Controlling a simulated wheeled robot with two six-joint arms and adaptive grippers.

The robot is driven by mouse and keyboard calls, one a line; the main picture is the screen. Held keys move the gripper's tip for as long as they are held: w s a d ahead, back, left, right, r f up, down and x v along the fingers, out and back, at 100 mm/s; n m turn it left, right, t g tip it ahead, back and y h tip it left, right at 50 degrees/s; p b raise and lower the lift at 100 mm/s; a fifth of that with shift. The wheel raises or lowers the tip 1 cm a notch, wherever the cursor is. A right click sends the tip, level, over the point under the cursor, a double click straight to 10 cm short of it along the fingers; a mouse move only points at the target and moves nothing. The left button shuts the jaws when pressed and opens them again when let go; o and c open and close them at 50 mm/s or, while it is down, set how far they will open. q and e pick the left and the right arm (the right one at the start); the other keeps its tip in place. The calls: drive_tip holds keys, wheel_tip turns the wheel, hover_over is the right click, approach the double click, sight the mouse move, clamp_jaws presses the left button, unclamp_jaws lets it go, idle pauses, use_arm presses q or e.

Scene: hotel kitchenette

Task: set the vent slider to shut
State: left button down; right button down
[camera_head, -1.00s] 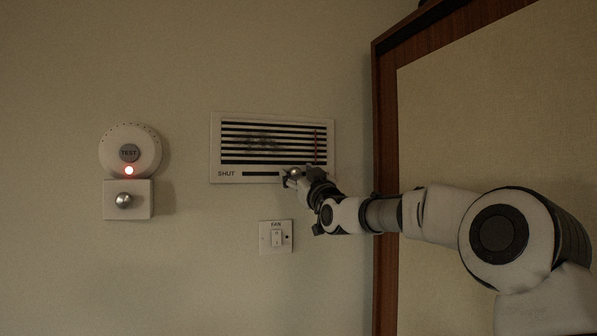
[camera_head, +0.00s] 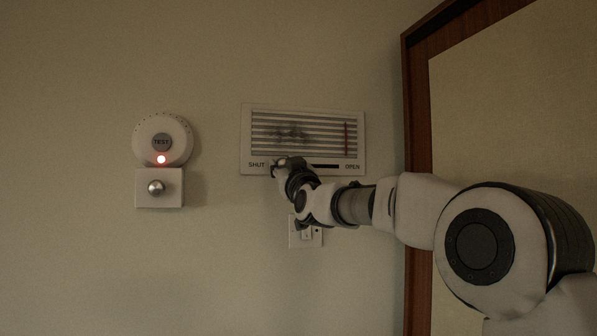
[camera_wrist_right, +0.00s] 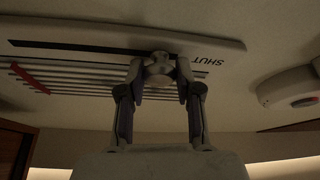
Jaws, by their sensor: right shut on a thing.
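The white vent panel (camera_head: 303,112) is on the wall, with SHUT at the left end of its slot and OPEN at the right end. Its slats look pale and closed, with a red strip at the right. My right gripper (camera_head: 279,164) is shut on the slider knob at the SHUT end of the slot, partly hiding it. In the right wrist view the round knob (camera_wrist_right: 158,68) sits between the fingertips of my right gripper (camera_wrist_right: 159,78), close to the SHUT lettering. My left gripper is not in view.
A round alarm (camera_head: 161,133) with a TEST button and a lit red light is left of the vent, above a square plate with a metal knob (camera_head: 156,188). A switch plate (camera_head: 306,236) is below the vent, partly behind my arm. A wood-framed board (camera_head: 418,150) stands at the right.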

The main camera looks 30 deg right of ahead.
drive_tip(key=c, duration=0.8)
unclamp_jaws()
drive_tip(key=shift+a, duration=0.15)
drive_tip(key=shift+o, duration=0.2)
drive_tip(key=shift+a, duration=0.35)
drive_tip(key=shift+d, duration=0.15)
drive_tip(key=shift+s+d+f, duration=0.1)
drive_tip(key=shift+s+f, duration=0.05)
drive_tip(key=shift+s, duration=0.15)
drive_tip(key=v, duration=0.6)
drive_tip(key=shift+s+a, duration=0.2)
drive_tip(key=shift+a, duration=0.05)
drive_tip(key=shift+f, duration=0.15)
